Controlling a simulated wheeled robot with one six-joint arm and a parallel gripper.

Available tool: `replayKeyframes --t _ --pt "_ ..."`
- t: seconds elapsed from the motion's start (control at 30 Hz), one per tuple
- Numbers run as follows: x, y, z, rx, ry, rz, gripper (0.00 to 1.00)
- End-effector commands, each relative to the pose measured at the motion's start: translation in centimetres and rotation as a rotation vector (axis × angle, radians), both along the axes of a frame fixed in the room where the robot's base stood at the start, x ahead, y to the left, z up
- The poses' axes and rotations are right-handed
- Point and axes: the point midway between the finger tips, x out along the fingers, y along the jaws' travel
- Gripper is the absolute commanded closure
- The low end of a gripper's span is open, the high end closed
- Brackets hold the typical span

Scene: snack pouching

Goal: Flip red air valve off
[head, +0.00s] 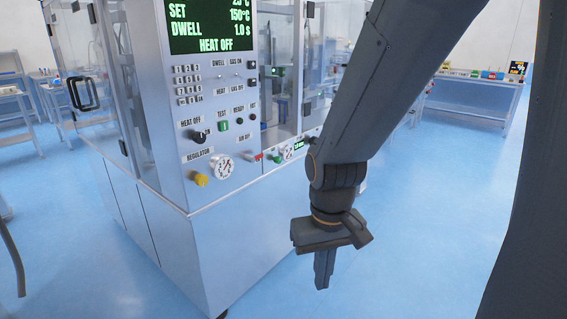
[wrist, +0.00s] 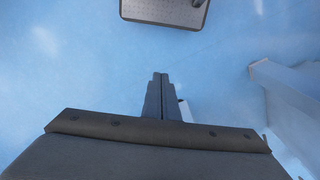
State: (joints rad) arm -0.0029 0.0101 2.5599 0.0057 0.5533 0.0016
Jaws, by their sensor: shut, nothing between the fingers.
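The red air valve (head: 259,157) shows in the head view as a small red lever low on the right edge of the machine's control panel, beside the "AIR OFF" label. It is small, so its exact position is hard to tell. My gripper (head: 323,284) hangs pointing down over the floor, to the right of and nearer than the valve, clearly apart from it. In the wrist view the fingers (wrist: 160,78) are together with nothing between them. The valve is not in the wrist view.
The metal machine (head: 185,225) fills the left centre, with a display, a black knob (head: 199,137), a pressure gauge (head: 222,166) and a yellow regulator knob (head: 200,180). Blue floor lies clear around my gripper. A bench (head: 478,88) stands at the back right.

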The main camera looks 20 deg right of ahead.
Motion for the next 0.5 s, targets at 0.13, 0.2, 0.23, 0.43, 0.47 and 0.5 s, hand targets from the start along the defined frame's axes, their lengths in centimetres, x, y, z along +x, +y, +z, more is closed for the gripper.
replayKeyframes --t 0.13,0.2,0.23,0.43,0.47,0.5 --pt "0.0 0.0 0.0 0.000 0.000 0.000 1.00" --pt "0.0 0.0 0.0 0.000 0.000 0.000 1.00" --pt "0.0 0.0 0.0 0.000 0.000 0.000 1.00" --pt "1.1 0.6 -1.2 0.047 0.038 -0.100 1.00" --pt "1.7 0.9 -1.6 0.068 0.053 -0.142 1.00" --pt "2.5 1.5 -2.3 0.103 0.079 -0.210 1.00"
